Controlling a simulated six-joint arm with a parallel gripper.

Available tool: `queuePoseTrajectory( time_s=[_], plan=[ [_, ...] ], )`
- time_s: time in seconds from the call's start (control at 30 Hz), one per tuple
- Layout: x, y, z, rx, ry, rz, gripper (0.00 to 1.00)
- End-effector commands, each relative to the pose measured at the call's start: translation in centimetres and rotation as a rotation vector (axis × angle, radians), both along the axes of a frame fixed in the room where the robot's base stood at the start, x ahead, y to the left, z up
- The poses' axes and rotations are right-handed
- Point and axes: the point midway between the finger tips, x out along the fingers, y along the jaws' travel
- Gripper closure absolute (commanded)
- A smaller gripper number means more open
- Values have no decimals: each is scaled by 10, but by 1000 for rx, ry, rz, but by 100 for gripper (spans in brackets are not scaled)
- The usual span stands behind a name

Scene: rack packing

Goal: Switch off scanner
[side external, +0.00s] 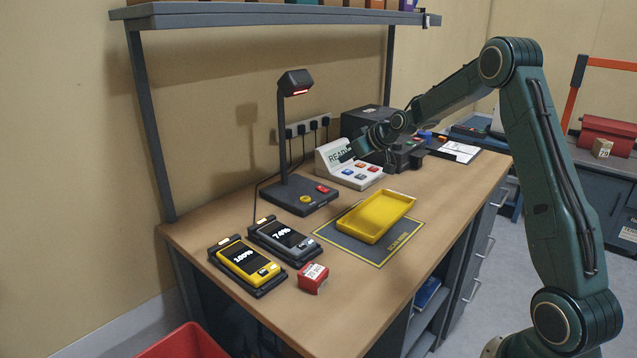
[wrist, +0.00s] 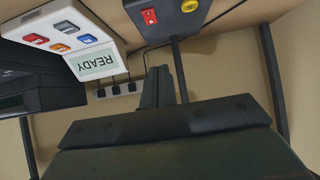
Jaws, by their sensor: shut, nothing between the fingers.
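The scanner (side external: 287,192) stands on the bench in the side external view, with a dark base, a post and a head (side external: 294,83) showing a lit red strip. Its base carries a red rocker switch (side external: 323,188) and a round yellow button (side external: 306,199). The wrist view shows the base upside down at the top, with the red switch (wrist: 149,16) and yellow button (wrist: 189,5). My gripper (side external: 357,151) is shut and empty, above the bench to the right of the scanner, apart from the switch. Its fingers (wrist: 164,87) show in the wrist view.
A white console (side external: 347,174) reading READY, with several coloured buttons, stands near my gripper. A black machine (side external: 372,121) is behind it. A yellow tray (side external: 378,217) lies on a grey mat in front. Two handheld devices and a red box (side external: 312,279) lie at the front left.

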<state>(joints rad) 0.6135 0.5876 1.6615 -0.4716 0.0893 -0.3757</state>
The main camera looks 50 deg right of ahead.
Motion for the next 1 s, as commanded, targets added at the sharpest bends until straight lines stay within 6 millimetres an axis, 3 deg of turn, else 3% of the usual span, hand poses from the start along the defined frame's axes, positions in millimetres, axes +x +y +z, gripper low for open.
queuePoseTrajectory(
  time_s=[0.2,0.67,1.0],
  plan=[
    [4,-12,-9,0,-13,-6,100],
    [5,-12,-10,1,-13,-6,100],
    [22,-11,-24,2,-13,-5,100]
  ],
)
